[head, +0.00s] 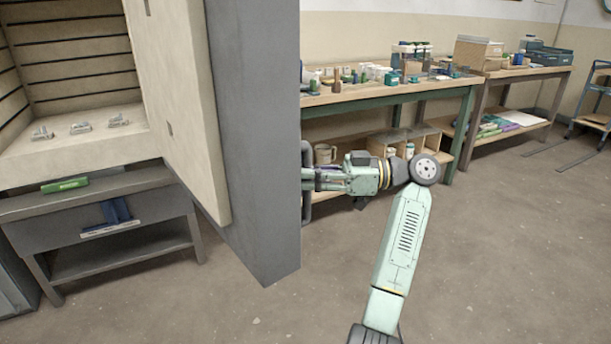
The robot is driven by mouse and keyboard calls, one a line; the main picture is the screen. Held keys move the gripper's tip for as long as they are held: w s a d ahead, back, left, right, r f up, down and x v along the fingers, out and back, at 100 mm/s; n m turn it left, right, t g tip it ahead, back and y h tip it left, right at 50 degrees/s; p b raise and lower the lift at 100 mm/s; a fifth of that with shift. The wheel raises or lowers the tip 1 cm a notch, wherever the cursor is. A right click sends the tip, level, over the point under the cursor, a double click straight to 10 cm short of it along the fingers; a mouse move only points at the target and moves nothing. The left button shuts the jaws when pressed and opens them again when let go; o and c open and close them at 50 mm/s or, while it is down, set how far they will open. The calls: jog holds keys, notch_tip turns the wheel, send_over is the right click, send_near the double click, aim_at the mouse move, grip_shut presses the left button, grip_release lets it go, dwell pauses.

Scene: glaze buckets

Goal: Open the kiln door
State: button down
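The kiln (75,60) stands at the left with its chamber exposed. The kiln door (250,130) is swung well open toward me, its pale lining facing the chamber and its grey edge facing me. A dark upright handle (307,210) shows at the right of the door, on its outer face. My gripper (311,180) reaches in from the right at the handle's middle height, its fingers overlapping the bar. The fingertips are partly hidden by the door edge, so I cannot tell whether they are closed on the handle.
Several small grey pieces (81,127) sit on the kiln floor. A grey stand (100,215) is below the kiln. A workbench (390,95) with jars and boxes is behind my arm, and another bench (530,72) is farther right. The floor (510,250) at right is clear.

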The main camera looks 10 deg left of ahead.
jog(key=shift+s+d, duration=0.1)
jog(key=shift+d, duration=0.1)
jog(key=c, duration=1.7)
grip_release()
jog(key=shift+d, duration=0.1)
jog(key=shift+o, duration=0.8)
jog(key=w+d, duration=0.2)
jog(key=d, duration=0.9)
jog(key=shift+d, duration=0.3)
